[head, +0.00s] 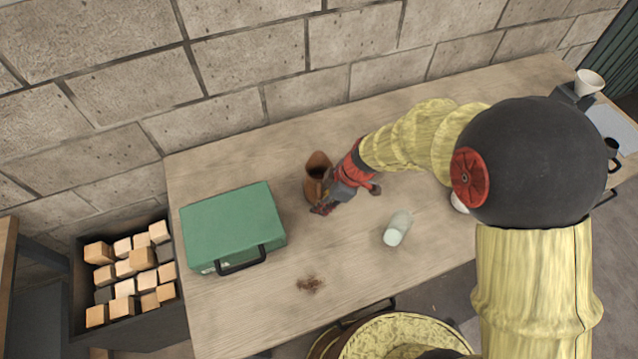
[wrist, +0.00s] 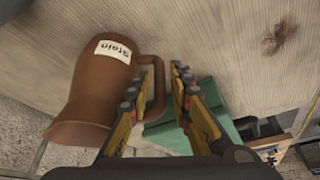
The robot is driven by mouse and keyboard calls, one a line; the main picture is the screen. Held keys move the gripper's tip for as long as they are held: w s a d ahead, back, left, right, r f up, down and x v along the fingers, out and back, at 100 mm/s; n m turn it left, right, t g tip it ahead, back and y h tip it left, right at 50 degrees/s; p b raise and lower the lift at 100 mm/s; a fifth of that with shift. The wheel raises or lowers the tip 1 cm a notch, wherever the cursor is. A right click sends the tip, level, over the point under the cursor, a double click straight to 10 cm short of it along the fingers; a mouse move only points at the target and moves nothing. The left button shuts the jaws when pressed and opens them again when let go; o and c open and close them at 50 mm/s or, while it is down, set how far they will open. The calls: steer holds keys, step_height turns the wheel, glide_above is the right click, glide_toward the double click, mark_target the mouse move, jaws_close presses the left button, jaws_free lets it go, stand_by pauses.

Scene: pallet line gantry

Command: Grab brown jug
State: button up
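The brown jug (head: 316,166) stands on the wooden table near the wall, partly hidden by my gripper in the head view. In the wrist view the jug (wrist: 95,85) fills the left side, with a white label reading "Stain" and its handle facing my gripper. My gripper (wrist: 165,72) is open, its two fingers apart. The left finger overlaps the handle, and the handle's outer edge shows in the gap between the fingers. I cannot tell whether either finger touches it. In the head view my gripper (head: 322,208) is right at the jug's lower right side.
A green case (head: 232,228) lies on the table left of the jug. A pale glass (head: 397,228) is to the right, and a brown stain (head: 310,284) marks the front. A bin of wooden blocks (head: 80,300) stands left of the table. The block wall is close behind.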

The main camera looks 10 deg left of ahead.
steer(key=shift+x, duration=1)
steer(key=c, duration=0.3)
jaws_close()
steer(key=shift+r, duration=0.1)
